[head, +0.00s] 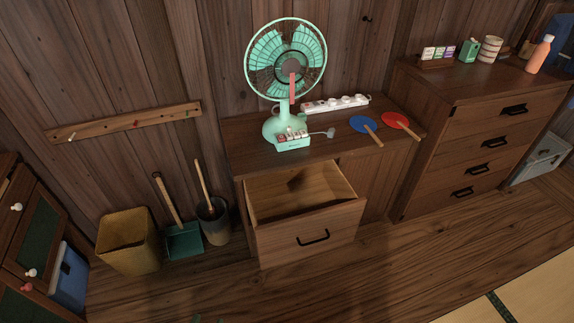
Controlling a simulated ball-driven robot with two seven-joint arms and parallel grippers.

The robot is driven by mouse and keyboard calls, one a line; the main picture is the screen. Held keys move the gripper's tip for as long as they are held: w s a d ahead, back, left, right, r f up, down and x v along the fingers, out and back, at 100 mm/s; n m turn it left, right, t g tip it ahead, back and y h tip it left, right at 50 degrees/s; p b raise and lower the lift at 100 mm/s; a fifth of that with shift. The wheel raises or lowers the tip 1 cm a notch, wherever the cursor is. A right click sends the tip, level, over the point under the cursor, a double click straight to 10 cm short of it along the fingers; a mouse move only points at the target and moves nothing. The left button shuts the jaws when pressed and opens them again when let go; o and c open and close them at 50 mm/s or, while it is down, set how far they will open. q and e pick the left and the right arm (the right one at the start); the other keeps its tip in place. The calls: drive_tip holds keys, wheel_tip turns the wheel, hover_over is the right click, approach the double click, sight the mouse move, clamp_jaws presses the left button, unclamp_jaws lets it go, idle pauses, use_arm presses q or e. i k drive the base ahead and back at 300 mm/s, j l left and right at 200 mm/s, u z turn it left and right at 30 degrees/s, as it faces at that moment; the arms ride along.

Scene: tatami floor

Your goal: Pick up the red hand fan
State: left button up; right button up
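The red hand fan (394,120) lies flat on the low wooden cabinet (345,143), near its right end. Its tan handle points to the lower right. A blue hand fan (361,124) lies just left of it, with its handle towards the front edge. My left gripper (208,319) shows only as small teal-green bits at the bottom edge of the head view, far from the red fan. Whether it is open or shut cannot be made out. My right gripper is out of view.
A green electric fan (286,70) and a white power strip (336,104) stand on the cabinet. Its drawer (312,236) is pulled out and looks empty. A taller chest (480,140) stands close on the right. A bin (128,242) and dustpan (184,240) stand left. The floor in front is clear.

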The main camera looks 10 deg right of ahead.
sight(393, 120)
drive_tip(key=i+l+u, duration=0.2)
drive_tip(key=l, duration=0.2)
drive_tip(key=i+l+u, duration=0.2)
drive_tip(key=l, duration=0.2)
drive_tip(key=l+u, duration=0.2)
drive_tip(key=l, duration=0.2)
drive_tip(key=i+l+u, duration=0.2)
drive_tip(key=l, duration=0.25)
drive_tip(key=i+l+u, duration=0.15)
drive_tip(key=l, duration=1.85)
drive_tip(key=l+u, duration=0.1)
drive_tip(key=l, duration=1.9)
drive_tip(key=i, duration=0.1)
